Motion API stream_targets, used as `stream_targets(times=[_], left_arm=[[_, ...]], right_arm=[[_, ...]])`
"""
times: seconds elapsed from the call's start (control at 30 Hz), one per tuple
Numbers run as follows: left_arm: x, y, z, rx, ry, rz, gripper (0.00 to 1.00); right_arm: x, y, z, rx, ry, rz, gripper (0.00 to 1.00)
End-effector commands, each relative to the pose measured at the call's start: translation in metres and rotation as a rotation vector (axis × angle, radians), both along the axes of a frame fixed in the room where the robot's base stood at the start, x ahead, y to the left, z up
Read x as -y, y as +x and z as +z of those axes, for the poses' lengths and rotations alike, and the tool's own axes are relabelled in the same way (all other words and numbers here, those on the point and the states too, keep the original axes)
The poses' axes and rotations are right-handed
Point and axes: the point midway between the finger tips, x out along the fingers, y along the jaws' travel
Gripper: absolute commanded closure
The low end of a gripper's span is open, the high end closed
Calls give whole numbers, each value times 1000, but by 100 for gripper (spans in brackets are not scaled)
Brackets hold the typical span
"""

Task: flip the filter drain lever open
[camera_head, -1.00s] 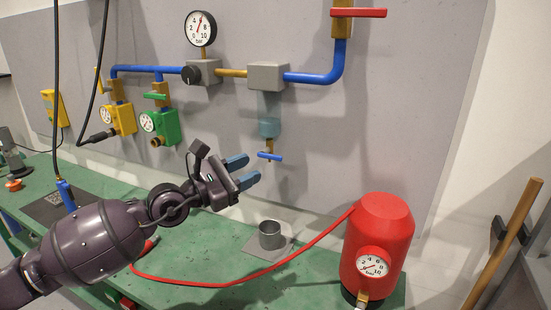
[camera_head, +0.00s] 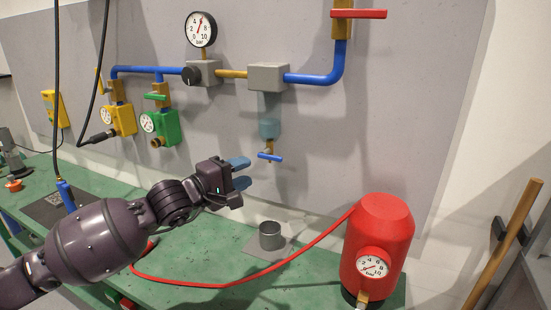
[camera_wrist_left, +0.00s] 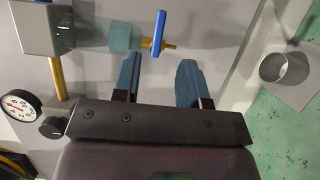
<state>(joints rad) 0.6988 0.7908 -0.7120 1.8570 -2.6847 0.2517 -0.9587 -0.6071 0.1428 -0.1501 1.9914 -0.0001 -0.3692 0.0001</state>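The filter drain lever (camera_head: 270,157) is a small blue bar on a brass stem under the filter's translucent bowl (camera_head: 269,128). It lies roughly crosswise in the head view. In the left wrist view the blue lever (camera_wrist_left: 158,34) stands out beyond the fingers, beside the bowl (camera_wrist_left: 120,38). My left gripper (camera_head: 243,174) is just left of and slightly below the lever, apart from it. Its two blue fingers (camera_wrist_left: 158,78) are spread with nothing between them. My right gripper is not in these views.
A grey cup (camera_head: 272,235) stands on a plate on the green bench below the lever. A red tank (camera_head: 378,240) with a gauge stands to the right, its red hose crossing the bench. Blue pipe (camera_head: 320,77) and green and yellow units (camera_head: 162,126) are on the grey panel.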

Motion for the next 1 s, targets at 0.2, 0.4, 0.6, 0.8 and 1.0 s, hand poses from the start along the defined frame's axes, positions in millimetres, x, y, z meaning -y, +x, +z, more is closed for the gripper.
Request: stream_targets(times=[0.2,0.4,0.6,0.8,1.0], left_arm=[[23,21,3,-1,-3,-2,61],[46,45,3,-2,-4,-1,61],[63,63,2,-3,-3,-1,61],[72,71,1,-3,-3,-2,61],[73,72,0,-2,-2,-2,61]], right_arm=[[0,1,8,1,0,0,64],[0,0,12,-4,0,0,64],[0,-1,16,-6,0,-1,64],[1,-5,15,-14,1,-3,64],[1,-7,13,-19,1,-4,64]])
